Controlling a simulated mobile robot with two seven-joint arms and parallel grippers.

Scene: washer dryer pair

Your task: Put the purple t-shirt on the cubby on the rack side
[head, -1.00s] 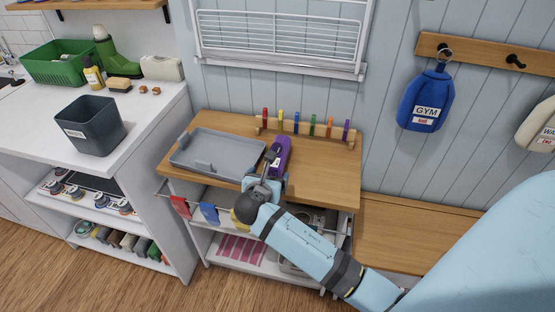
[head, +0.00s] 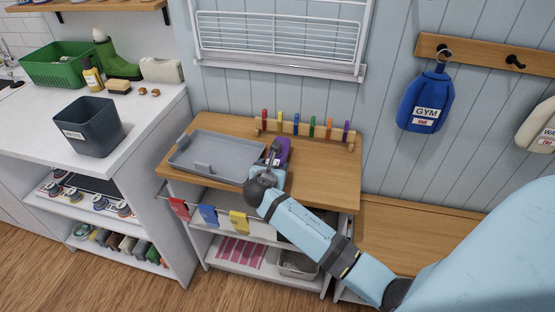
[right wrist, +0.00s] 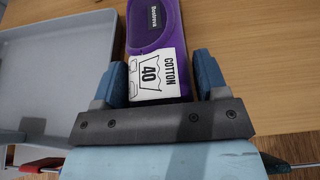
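The purple t-shirt (head: 284,147) is a folded bundle lying on the wooden top of the cubby unit (head: 318,177), right of a grey tray. The right wrist view shows the purple bundle (right wrist: 153,25) with a white "COTTON 40" label. My right gripper (head: 273,156) is at the bundle's near end. In the right wrist view its fingers (right wrist: 163,85) stand near the ends of the palm bar, one on each side of the bundle. They look open, very close to its sides; contact is unclear. My left gripper is not in view.
The grey tray (head: 185,161) stands left of the bundle. A row of coloured pegs (head: 297,126) is behind it, under a white wire rack (head: 280,38). A dark bin (head: 88,128) is on the left counter. The cubby top's right part is clear.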

